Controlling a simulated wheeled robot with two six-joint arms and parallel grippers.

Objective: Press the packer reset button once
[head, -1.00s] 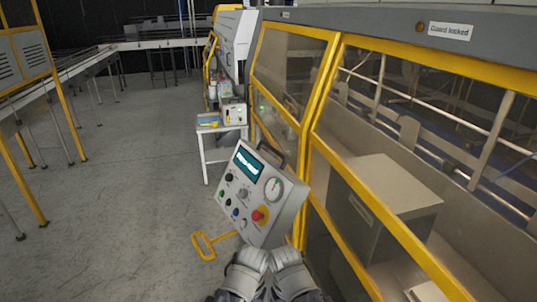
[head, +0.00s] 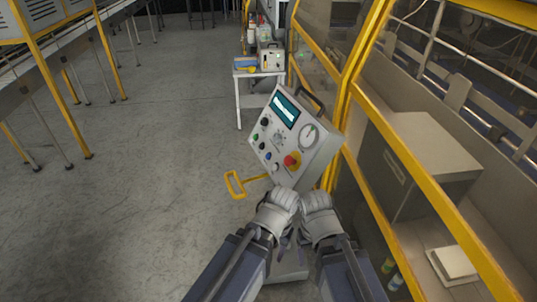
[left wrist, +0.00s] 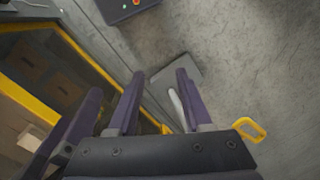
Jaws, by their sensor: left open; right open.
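A tilted grey control box (head: 311,161) stands in front of me in the head view, with a lit screen (head: 285,111), a round gauge (head: 309,136) and a red stop knob on yellow (head: 292,160). Small black, green, blue and white buttons (head: 268,155) sit on its lower left face. Their labels are too small to read, so I cannot tell which is reset. My left gripper (head: 284,241) and right gripper (head: 303,241) are side by side below the box, apart from the buttons. The left wrist view shows my left gripper (left wrist: 157,76) open and empty, over a grey plate on the floor.
A yellow-framed machine guard (head: 425,170) runs close along the right. A small white table (head: 257,76) with items stands behind the box. A yellow handle (head: 235,184) sticks out at the box's lower left. Open concrete floor lies to the left, before a conveyor (head: 60,55).

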